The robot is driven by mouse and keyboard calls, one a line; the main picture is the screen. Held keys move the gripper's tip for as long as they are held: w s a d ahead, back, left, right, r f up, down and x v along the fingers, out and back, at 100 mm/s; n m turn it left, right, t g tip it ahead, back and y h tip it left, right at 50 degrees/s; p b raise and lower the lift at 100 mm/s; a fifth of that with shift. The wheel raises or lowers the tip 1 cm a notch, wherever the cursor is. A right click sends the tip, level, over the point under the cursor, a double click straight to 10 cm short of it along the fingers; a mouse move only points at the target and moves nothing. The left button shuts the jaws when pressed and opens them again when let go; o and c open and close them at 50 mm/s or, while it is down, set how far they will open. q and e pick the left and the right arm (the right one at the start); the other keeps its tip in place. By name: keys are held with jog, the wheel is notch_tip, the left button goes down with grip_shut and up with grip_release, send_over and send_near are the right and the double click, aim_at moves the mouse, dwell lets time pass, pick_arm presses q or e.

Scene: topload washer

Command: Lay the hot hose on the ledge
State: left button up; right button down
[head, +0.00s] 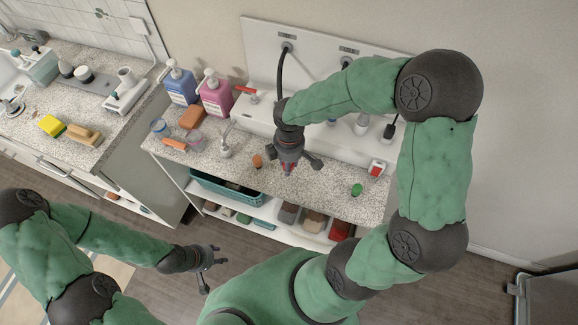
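A dark hose (280,70) hangs from an inlet on the white back panel in the head view; its lower part passes behind my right wrist. A pale ledge (262,118) runs along the panel above the speckled counter. My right gripper (289,168) points down over the counter, with a small reddish part between its fingers; its grip is unclear. My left gripper (213,268) is open and empty, low in front of the shelf unit. A red valve handle (247,91) is at the left of the ledge.
Blue (180,86) and pink (215,95) pump bottles stand at the counter's left. An orange piece (257,160), a green piece (357,189) and a small tap (226,145) are on the counter. A teal basket (225,190) sits below. Counter right of my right gripper is mostly clear.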

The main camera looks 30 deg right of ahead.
jog(key=f, duration=0.1)
jog(key=w+d+f, duration=0.1)
jog(key=w+f, duration=0.1)
jog(key=shift+w+d+f+b, duration=0.25)
jog(key=shift+b, duration=0.1)
jog(key=shift+w+d+f+b, duration=0.15)
jog(key=shift+f+b, duration=0.3)
jog(key=shift+f, duration=1.3)
jog(key=shift+f, duration=0.2)
jog(key=c, duration=0.9)
grip_release()
jog(key=shift+r, duration=0.15)
